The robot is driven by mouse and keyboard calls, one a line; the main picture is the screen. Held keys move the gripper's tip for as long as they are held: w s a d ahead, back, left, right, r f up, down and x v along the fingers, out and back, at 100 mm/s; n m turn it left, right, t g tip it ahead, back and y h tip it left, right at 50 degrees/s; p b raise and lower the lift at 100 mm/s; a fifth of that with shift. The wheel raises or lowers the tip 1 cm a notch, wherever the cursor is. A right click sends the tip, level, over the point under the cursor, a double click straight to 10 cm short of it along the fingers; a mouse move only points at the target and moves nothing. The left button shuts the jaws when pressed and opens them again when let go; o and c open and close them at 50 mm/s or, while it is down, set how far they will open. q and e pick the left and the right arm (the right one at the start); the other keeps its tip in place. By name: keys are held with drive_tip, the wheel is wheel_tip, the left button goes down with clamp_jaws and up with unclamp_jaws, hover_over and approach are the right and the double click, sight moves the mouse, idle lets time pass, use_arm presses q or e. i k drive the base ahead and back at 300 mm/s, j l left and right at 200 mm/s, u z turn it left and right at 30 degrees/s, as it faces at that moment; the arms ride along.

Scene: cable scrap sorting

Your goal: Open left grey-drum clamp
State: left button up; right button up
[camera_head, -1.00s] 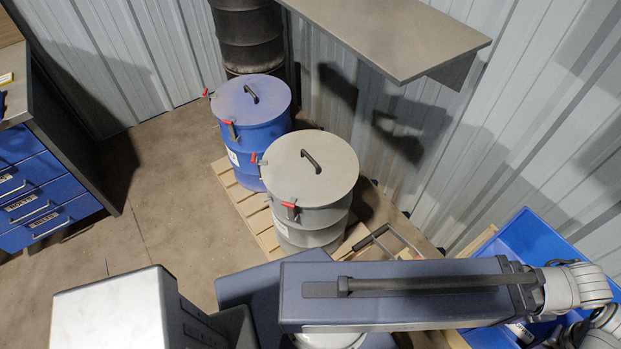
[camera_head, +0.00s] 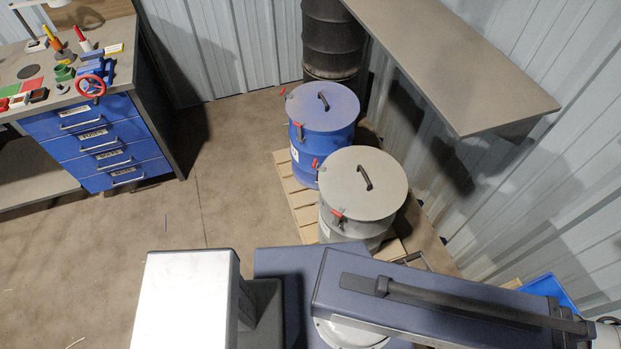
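The grey drum (camera_head: 350,222) stands upright on a wooden pallet, its flat grey lid (camera_head: 385,195) on top with a black handle (camera_head: 365,178). Its left clamp (camera_head: 316,164) shows as a small red lever at the left of the rim. A second red-handled clamp (camera_head: 337,213) is at the front of the rim. The clamps are too small to tell whether either is latched. Neither gripper is in view. The lower part of the drum is partly hidden behind my own body.
A blue drum (camera_head: 325,139) with red-handled clamps stands just behind the grey one on the pallet (camera_head: 297,203). A grey shelf (camera_head: 460,65) overhangs at right. A workbench (camera_head: 30,65) with blue drawers is at left. A blue bin (camera_head: 551,290) is at lower right. Open floor lies between bench and pallet.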

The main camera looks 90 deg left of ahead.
sight(317, 168)
drive_tip(key=k, duration=0.6)
drive_tip(key=k+j+u, duration=0.1)
drive_tip(key=k+j, duration=0.45)
drive_tip(key=k+j+u, duration=0.15)
drive_tip(key=k+j, duration=0.45)
drive_tip(key=j, duration=0.4)
drive_tip(key=k+j, duration=0.1)
drive_tip(key=j, duration=0.4)
drive_tip(key=k+j+u, duration=0.1)
drive_tip(key=j, duration=0.45)
drive_tip(key=k+j, duration=0.3)
drive_tip(key=j, duration=0.15)
drive_tip(key=k+j+u, duration=0.1)
drive_tip(key=k+j, duration=0.2)
drive_tip(key=j, duration=0.15)
drive_tip(key=k+j, duration=0.3)
drive_tip(key=j, duration=0.15)
